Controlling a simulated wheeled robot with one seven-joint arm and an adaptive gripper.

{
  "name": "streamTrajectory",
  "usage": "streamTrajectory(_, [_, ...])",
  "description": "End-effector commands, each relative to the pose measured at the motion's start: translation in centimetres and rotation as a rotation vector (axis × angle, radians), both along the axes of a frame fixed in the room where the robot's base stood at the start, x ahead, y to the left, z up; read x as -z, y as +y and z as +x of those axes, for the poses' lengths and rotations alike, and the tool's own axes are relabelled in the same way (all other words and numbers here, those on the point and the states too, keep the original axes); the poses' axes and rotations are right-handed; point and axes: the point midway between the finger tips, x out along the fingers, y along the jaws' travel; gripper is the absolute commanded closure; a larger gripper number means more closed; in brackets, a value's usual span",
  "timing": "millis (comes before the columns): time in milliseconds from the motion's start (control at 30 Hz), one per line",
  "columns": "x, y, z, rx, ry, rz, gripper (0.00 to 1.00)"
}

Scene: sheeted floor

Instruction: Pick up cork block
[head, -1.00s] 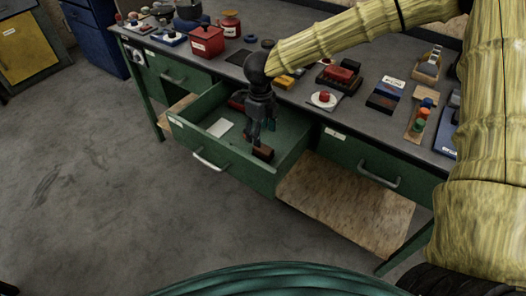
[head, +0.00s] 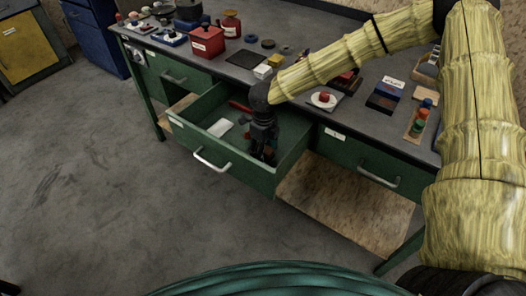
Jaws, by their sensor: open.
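The green drawer (head: 232,171) stands pulled out under the workbench. My gripper (head: 262,157) points down into its front right part, with its fingers low beside a small brown block (head: 265,155), which looks like the cork block. The fingers are open and seem to stand on either side of the block. They hide most of it, and I cannot tell whether they touch it. The block appears to rest on the drawer floor.
A white flat piece (head: 220,128) and a red item (head: 239,106) also lie in the drawer. The drawer walls stand close around my gripper. The workbench top (head: 330,123) above holds many small things, including a red box (head: 207,42).

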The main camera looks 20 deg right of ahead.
Motion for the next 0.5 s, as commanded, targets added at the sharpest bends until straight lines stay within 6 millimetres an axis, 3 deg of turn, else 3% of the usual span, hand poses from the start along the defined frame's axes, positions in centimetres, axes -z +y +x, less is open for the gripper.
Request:
streamTrajectory(100, [-0.03, 0.00, 0.00, 0.000, 0.000, 0.000, 0.41])
streamTrajectory(367, [-0.04, 0.01, -0.01, 0.000, 0.000, 0.000, 0.88])
streamTrajectory(500, [-0.06, 0.01, 0.00, 0.000, 0.000, 0.000, 0.88])
